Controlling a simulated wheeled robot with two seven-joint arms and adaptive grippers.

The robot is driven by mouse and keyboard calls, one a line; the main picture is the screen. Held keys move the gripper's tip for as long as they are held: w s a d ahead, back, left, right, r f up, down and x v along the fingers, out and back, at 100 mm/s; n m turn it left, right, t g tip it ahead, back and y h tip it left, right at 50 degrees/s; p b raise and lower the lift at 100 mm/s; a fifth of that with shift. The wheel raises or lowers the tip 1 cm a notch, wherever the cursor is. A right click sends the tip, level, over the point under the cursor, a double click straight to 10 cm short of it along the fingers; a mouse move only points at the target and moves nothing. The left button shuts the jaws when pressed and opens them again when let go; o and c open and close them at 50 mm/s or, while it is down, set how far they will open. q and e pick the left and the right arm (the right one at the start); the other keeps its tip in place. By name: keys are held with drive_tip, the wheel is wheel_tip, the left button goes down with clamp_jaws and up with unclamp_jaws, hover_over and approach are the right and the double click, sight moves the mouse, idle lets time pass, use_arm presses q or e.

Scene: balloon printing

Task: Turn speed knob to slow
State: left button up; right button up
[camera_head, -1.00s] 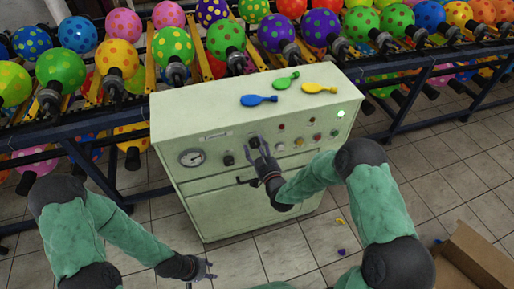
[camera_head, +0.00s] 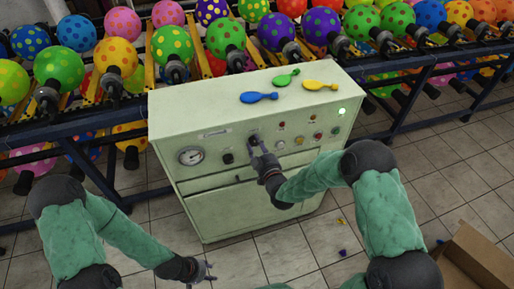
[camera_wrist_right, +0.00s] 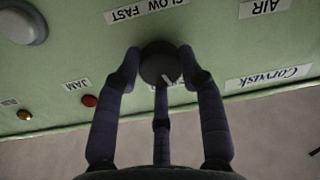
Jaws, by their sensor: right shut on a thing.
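The speed knob is a dark round knob (camera_wrist_right: 160,64) on the front of the pale green machine (camera_head: 225,183). A white label with SLOW and FAST (camera_wrist_right: 148,10) sits beside it, upside down in the right wrist view. The knob's pale mark points toward the lower right there. My right gripper (camera_head: 256,144) is shut on the knob, with a finger on each side and a third finger below in the right wrist view (camera_wrist_right: 159,75). My left gripper (camera_head: 209,271) is open and empty, low and away from the machine.
A gauge (camera_head: 191,156), another dark knob (camera_head: 227,158) and several small buttons share the panel. Blue (camera_head: 258,97), green (camera_head: 286,78) and yellow (camera_head: 320,85) deflated balloons lie on top. Racks of dotted balloons stand behind. A cardboard box (camera_head: 472,258) is at lower right.

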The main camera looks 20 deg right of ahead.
drive_tip(key=n+b, duration=0.2)
drive_tip(key=n, duration=0.3)
drive_tip(key=shift+f+b, duration=0.1)
drive_tip(key=shift+b, duration=0.3)
drive_tip(key=n+b, duration=0.1)
drive_tip(key=n, duration=0.2)
drive_tip(key=shift+n, duration=0.4)
drive_tip(key=n+b, duration=0.1)
drive_tip(key=n, duration=0.1)
drive_tip(key=shift+a+n+g+h, duration=0.1)
drive_tip(key=shift+n+g+h, duration=0.2)
drive_tip(key=n+b, duration=0.1)
drive_tip(key=n, duration=0.4)
drive_tip(key=shift+h, duration=0.3)
drive_tip(key=n, duration=0.5)
drive_tip(key=shift+n, duration=0.3)
drive_tip(key=shift+h, duration=0.4)
drive_tip(key=o, duration=1.2)
drive_tip(key=shift+c, duration=0.2)
drive_tip(key=shift+s, duration=0.15)
